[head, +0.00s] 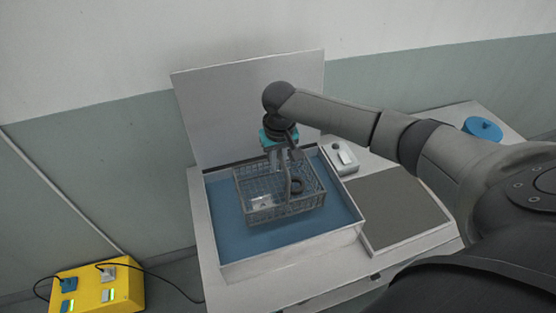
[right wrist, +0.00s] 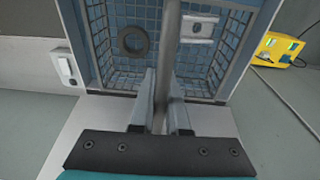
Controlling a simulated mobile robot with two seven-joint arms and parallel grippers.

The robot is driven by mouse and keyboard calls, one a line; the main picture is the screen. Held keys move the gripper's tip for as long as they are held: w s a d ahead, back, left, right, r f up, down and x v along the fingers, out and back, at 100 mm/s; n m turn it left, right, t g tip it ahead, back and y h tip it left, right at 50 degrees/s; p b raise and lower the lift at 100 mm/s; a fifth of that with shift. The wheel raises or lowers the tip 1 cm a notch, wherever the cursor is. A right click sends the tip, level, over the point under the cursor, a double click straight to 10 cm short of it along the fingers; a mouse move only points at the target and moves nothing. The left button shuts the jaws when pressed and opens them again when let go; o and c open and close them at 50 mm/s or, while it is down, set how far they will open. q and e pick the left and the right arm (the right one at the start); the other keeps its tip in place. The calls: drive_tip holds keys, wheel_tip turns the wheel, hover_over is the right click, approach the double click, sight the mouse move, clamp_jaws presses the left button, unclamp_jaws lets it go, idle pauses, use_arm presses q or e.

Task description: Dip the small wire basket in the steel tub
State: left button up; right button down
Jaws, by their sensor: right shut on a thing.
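The small wire basket (head: 262,214) is grey mesh with an upright handle bar. It is level inside the outline of the steel tub (head: 292,259), which has pale walls and a blue inside. I cannot tell how deep the basket is in the tub. My right gripper (head: 279,166) points down and is shut on the basket's handle; in the right wrist view the fingers (right wrist: 163,88) clasp the bar (right wrist: 170,40). A dark ring (right wrist: 133,40) and a pale metal block (right wrist: 199,28) lie in the basket. My left gripper is out of view.
A raised pale panel (head: 250,105) stands behind the tub. Right of the tub are a small white switch box (head: 342,158) and a grey-brown mat tray (head: 405,215). A blue round lid (head: 483,128) lies farther right. A yellow box (head: 98,290) with cables is at lower left.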

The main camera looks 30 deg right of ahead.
drive_tip(key=b, duration=0.3)
hover_over(278, 192)
drive_tip(key=shift+w+f, duration=0.1)
drive_tip(key=shift+f, duration=3.15)
drive_tip(key=shift+f+b, duration=2.4)
drive_tip(key=shift+f, duration=1.9)
drive_tip(key=shift+r+p, duration=4.3)
drive_tip(key=shift+p, duration=0.5)
drive_tip(key=shift+r+p, duration=0.5)
drive_tip(key=shift+r, duration=3.45)
